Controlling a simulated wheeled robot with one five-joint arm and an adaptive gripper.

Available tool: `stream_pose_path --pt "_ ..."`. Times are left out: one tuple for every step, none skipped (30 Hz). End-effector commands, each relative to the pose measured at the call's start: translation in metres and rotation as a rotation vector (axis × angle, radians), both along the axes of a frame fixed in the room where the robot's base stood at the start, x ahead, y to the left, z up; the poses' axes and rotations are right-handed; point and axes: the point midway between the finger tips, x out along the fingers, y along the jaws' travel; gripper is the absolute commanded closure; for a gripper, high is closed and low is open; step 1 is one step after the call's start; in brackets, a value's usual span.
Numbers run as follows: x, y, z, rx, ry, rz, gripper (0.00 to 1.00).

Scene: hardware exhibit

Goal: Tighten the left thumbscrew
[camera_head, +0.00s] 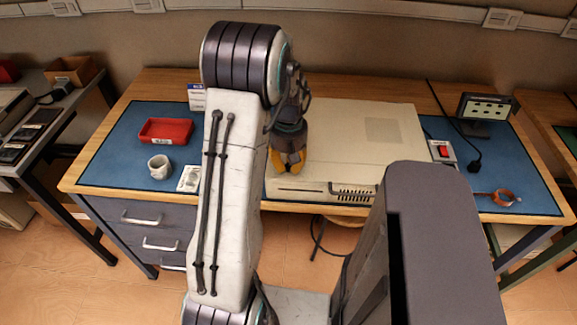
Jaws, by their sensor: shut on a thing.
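A beige computer case (345,140) lies flat on the workbench, its front panel with slots and a dark vent facing me. My gripper (288,172) has yellow fingers and points down at the upper left part of the case, close to its front edge. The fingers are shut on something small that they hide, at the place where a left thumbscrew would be. No thumbscrew shows clearly. My arm covers the left side of the case.
A red tray (166,131), a white mug (159,167) and a small white plate (188,178) are on the blue mat at left.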

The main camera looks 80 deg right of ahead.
Motion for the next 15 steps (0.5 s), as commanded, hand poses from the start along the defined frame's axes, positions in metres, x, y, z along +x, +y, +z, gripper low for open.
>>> stream_pose_path --pt "0.0001 0.0014 -0.0030 0.005 0.000 -0.045 1.00" --pt "0.0001 0.0014 -0.0030 0.005 -0.001 -0.074 1.00" --pt "0.0001 0.0015 -0.0030 0.006 0.000 -0.111 1.00" --pt "0.0001 0.0016 -0.0030 0.006 0.000 -0.140 1.00" --pt "0.0001 0.0016 -0.0030 0.006 0.000 -0.169 1.00" --pt "0.0001 0.0016 -0.0030 0.006 0.000 -0.206 1.00" --pt "0.0001 0.0016 -0.0029 0.006 0.000 -0.235 1.00" --pt "0.0001 0.0016 -0.0028 0.006 0.000 -0.264 1.00" --pt "0.0001 0.0015 -0.0028 0.006 0.000 -0.301 1.00" --pt "0.0001 0.0015 -0.0027 0.005 0.001 -0.330 1.00" --pt "0.0001 0.0015 -0.0027 0.005 0.000 -0.358 1.00" --pt "0.0001 0.0014 -0.0026 0.005 0.000 -0.396 1.00" --pt "0.0001 0.0014 -0.0026 0.005 0.000 -0.425 1.00" --pt "0.0001 0.0014 -0.0025 0.005 0.000 -0.453 1.00" --pt "0.0001 0.0014 -0.0025 0.005 0.000 -0.491 1.00"
